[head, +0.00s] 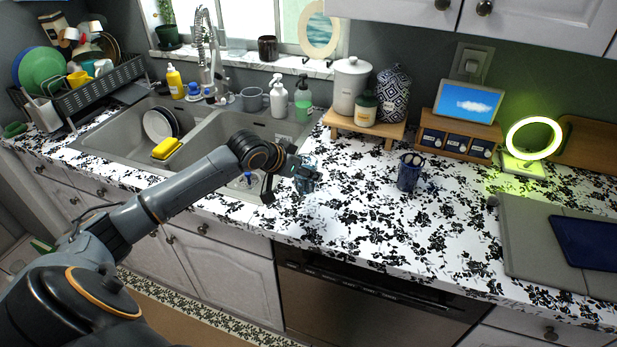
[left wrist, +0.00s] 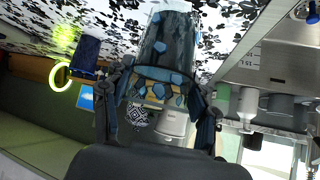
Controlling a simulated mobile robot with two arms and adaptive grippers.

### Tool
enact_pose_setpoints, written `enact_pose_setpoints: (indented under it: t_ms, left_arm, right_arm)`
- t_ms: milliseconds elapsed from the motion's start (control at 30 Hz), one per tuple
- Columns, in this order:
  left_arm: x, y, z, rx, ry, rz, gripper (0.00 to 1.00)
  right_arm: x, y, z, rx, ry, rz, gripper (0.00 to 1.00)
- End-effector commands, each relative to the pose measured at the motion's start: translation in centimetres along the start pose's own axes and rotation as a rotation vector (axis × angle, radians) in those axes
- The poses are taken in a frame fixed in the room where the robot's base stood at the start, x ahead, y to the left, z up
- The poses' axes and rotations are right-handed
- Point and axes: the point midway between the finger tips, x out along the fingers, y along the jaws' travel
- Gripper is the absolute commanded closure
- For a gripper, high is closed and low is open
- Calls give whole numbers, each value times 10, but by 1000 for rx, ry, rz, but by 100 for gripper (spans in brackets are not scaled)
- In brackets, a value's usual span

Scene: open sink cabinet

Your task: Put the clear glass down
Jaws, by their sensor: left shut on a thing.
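The clear glass (head: 307,178) is in my left gripper (head: 289,174), over the patterned counter just right of the sink. In the left wrist view the see-through glass (left wrist: 168,42) lies between the two fingers of my left gripper (left wrist: 163,90), which are shut on its sides. The counter pattern shows beyond it. I cannot tell whether its base touches the counter. My right gripper is not in view.
A dark blue cup (head: 409,173) stands on the counter to the right. Behind is a wooden riser (head: 362,130) with a canister and bottles. The counter between the glass and cup is clear.

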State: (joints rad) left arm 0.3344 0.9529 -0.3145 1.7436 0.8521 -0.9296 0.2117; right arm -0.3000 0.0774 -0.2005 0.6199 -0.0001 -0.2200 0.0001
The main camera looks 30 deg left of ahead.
Motion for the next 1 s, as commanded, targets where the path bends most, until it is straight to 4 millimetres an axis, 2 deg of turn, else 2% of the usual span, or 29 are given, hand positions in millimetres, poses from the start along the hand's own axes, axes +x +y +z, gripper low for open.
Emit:
enact_pose_setpoints:
  t_ms: [200, 400, 800, 833, 933, 1000]
  left_arm:
    - [16, 6, 1, -2, 2, 1, 85]
    - [32, 5, 21, 0, 1, -1, 85]
    - [37, 5, 26, 0, 2, -1, 85]
    - [38, 5, 27, 0, 0, -1, 37]
    - [37, 5, 27, 0, 0, -1, 18]
    - [37, 5, 27, 0, 0, -1, 18]
  right_arm:
    - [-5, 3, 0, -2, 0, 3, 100]
    - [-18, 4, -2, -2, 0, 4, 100]
    - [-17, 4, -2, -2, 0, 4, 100]
    - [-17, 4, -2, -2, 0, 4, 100]
    - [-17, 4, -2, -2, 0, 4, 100]
    - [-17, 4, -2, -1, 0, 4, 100]
